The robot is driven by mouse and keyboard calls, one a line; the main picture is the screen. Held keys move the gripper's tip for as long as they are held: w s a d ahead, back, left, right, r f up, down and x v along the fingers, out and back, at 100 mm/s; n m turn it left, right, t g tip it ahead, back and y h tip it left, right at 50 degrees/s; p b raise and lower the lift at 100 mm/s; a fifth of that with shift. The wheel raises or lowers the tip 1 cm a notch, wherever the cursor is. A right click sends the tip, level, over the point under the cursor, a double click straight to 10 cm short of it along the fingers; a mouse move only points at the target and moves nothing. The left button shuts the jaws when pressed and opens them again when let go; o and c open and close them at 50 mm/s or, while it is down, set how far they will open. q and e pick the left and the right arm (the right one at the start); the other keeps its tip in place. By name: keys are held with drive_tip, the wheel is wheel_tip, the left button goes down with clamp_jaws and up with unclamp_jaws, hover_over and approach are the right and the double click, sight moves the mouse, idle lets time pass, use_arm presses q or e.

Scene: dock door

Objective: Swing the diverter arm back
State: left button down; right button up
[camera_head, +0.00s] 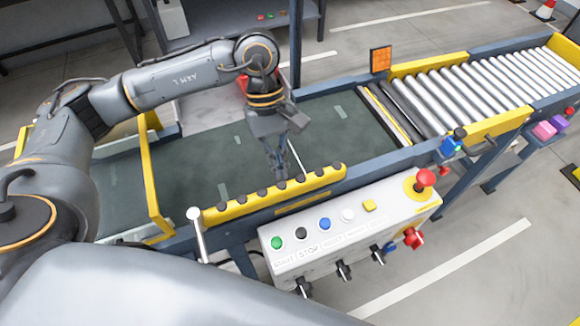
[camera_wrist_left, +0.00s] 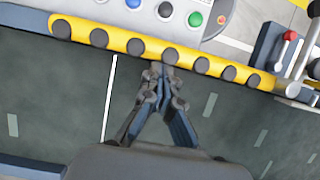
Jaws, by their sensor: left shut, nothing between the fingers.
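The diverter arm (camera_head: 275,194) is a yellow bar with a row of dark rollers. It lies along the near side of the dark green conveyor belt (camera_head: 190,160). In the left wrist view the diverter arm (camera_wrist_left: 125,42) crosses the top, sloping down to the right. My left gripper (camera_head: 281,177) points down over the belt, on the belt side of the bar. Its fingers are together and empty. In the left wrist view the left gripper's tips (camera_wrist_left: 163,72) reach the bar's roller edge; I cannot tell whether they touch it. My right gripper is not in view.
A white control box (camera_head: 350,240) with several buttons stands in front of the belt. A pale-knobbed lever (camera_head: 197,228) stands near the bar's left end. A yellow-edged frame (camera_head: 152,185) crosses the belt at left. Metal rollers (camera_head: 490,80) continue right. The belt beside the bar is clear.

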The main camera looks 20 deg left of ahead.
use_arm(q)
drive_tip(key=shift+s+d, duration=0.1)
drive_tip(key=shift+s, duration=0.1)
drive_tip(key=shift+f, duration=0.1)
drive_tip(key=v, duration=1.2)
drive_tip(key=shift+w, duration=0.2)
idle(0.4)
